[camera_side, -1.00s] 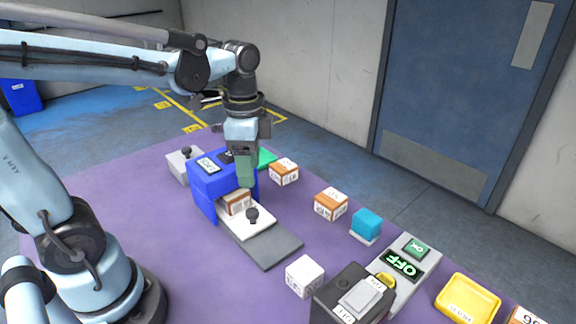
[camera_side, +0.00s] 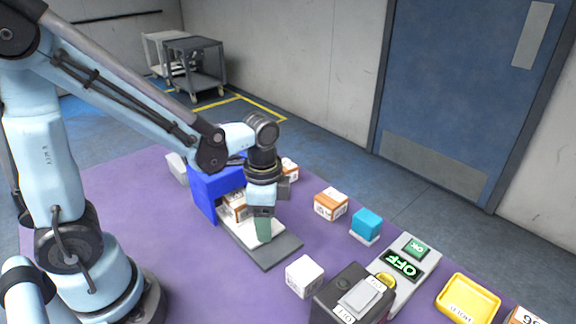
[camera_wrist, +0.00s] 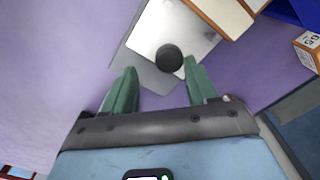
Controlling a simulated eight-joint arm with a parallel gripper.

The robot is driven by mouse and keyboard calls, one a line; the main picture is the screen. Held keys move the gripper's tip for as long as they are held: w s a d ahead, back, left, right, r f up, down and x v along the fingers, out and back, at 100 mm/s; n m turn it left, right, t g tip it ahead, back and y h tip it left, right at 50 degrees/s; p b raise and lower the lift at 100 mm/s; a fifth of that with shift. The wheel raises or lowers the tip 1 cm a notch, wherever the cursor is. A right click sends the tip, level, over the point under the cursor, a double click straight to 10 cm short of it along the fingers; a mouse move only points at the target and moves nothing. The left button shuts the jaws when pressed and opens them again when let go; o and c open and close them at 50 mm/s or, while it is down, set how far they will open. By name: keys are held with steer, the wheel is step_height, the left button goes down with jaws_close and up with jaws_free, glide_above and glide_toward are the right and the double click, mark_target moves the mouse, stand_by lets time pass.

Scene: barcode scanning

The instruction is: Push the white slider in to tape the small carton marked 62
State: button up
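The white slider (camera_side: 243,230) lies on a grey track in front of the blue taping machine (camera_side: 213,187). Its round black knob (camera_wrist: 169,58) shows in the wrist view and is hidden behind my gripper in the side view. A brown and white carton (camera_side: 235,207) sits at the slider's inner end, at the machine's opening; it also shows at the wrist view's top edge (camera_wrist: 222,12). I cannot read its mark. My gripper (camera_wrist: 157,71) points down over the slider. Its green fingers are open, with the knob just ahead of and between their tips; contact is unclear.
Right of the track stand a white box (camera_side: 305,277), an orange-white carton (camera_side: 331,204), a cyan block (camera_side: 367,224) and a dark device (camera_side: 352,298). The purple table is clear at front left.

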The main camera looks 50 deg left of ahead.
steer(key=d, duration=0.2)
steer(key=shift+d+r, duration=0.3)
steer(key=shift+r, duration=0.05)
step_height(320, 180, up, 11)
steer(key=shift+r, duration=0.2)
steer(key=shift+a, duration=0.1)
steer(key=shift+f, duration=6.05)
steer(key=shift+c, duration=0.4)
jaws_close()
